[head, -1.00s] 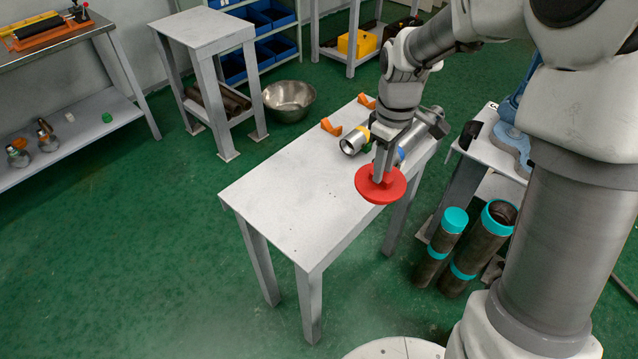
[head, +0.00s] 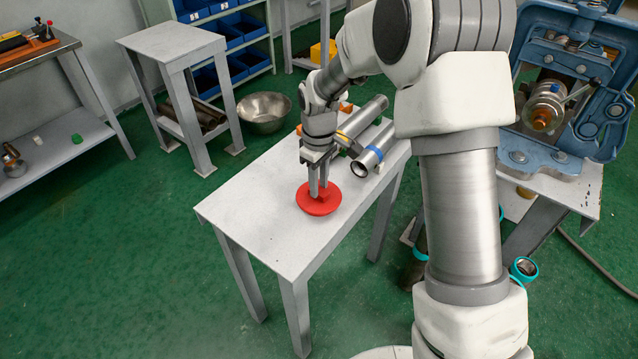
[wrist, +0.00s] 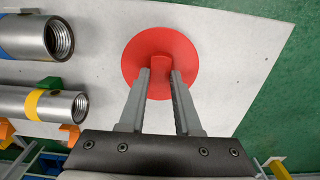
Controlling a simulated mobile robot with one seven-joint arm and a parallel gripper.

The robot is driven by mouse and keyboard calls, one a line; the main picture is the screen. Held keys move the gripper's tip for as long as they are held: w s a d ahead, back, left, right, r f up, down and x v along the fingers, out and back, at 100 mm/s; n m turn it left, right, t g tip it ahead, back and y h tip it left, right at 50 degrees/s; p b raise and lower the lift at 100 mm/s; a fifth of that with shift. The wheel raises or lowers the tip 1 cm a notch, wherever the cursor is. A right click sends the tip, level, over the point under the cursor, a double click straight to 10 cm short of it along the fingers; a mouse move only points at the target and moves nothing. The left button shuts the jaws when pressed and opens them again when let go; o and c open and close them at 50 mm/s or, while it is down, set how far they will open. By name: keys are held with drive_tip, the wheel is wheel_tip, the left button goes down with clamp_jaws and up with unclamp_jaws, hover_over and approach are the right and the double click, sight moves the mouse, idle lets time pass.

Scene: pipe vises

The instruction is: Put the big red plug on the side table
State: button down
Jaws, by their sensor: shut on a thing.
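The big red plug (head: 318,207) is a flat round disc with a raised grip in its middle. My gripper (head: 319,188) points down and is shut on that grip. In the wrist view the plug (wrist: 160,45) shows between the two fingers (wrist: 160,80), over the white tabletop. The plug is over the near half of the grey-white side table (head: 255,200), beside the pipes. It looks at or very near the surface; I cannot tell whether it touches.
Two metal pipes, one blue-banded (head: 373,150) and one yellow-banded (head: 362,118), lie on the table's far part with orange supports. A blue vise (head: 575,80) stands at right. The tabletop left of the plug is clear.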

drive_tip(key=shift+r, duration=0.1)
drive_tip(key=c, duration=0.6)
unclamp_jaws()
